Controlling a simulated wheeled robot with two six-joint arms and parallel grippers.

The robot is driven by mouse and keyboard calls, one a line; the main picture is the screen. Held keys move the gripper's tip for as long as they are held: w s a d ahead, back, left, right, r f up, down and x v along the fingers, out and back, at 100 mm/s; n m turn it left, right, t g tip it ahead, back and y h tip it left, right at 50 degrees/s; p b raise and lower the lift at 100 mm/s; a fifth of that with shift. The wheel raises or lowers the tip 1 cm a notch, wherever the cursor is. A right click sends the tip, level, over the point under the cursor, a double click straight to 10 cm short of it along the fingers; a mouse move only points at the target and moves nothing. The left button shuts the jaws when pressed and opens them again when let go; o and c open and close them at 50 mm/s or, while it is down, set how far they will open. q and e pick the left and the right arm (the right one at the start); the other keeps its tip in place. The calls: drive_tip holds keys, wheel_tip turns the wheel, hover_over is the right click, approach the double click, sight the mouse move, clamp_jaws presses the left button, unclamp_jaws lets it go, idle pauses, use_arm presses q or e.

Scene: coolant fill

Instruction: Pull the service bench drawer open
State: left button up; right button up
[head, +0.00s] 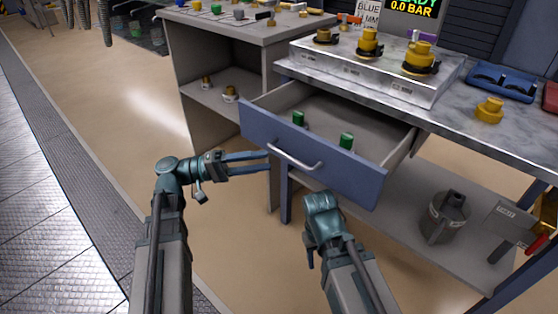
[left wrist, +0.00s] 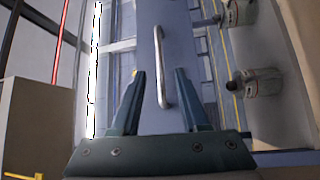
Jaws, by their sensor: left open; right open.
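The service bench drawer (head: 345,184) has a blue front and stands pulled out from under the bench top. Its inside shows, with two green objects (head: 298,118) (head: 346,140) in it. A pale bar handle (head: 295,157) is on its front. My left gripper (head: 269,161) is open at the left end of the handle. In the left wrist view, the handle (left wrist: 160,62) lies between and beyond the spread fingertips (left wrist: 160,73), with no clear contact. My right arm reaches up below the drawer; its gripper fingers are hidden.
The bench top (head: 470,117) holds a metal block (head: 375,73) with yellow-capped fittings, a loose yellow cap (head: 489,110) and a blue tray (head: 502,82). A grey can (head: 444,216) stands on the lower shelf. A grey cabinet (head: 210,60) stands left; the floor before it is clear.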

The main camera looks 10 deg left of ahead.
use_arm(q)
drive_tip(key=a, duration=0.6)
drive_tip(key=shift+s+f+b, duration=0.3)
drive_tip(key=shift+s+f, duration=0.15)
drive_tip(key=s+d+f+g+y, duration=0.3)
drive_tip(key=d+f+y, duration=0.3)
drive_tip(key=d+f, duration=0.6)
drive_tip(key=s+f+m+y+p, duration=0.1)
drive_tip(key=s+f+m+y, duration=0.4)
drive_tip(key=f+y, duration=0.8)
wheel_tip(320, 180, up, 39)
drive_tip(key=s+n+y+p, duration=0.1)
drive_tip(key=p, duration=3.7)
drive_tip(key=shift+a+y, duration=0.25)
drive_tip(key=shift+y, duration=0.05)
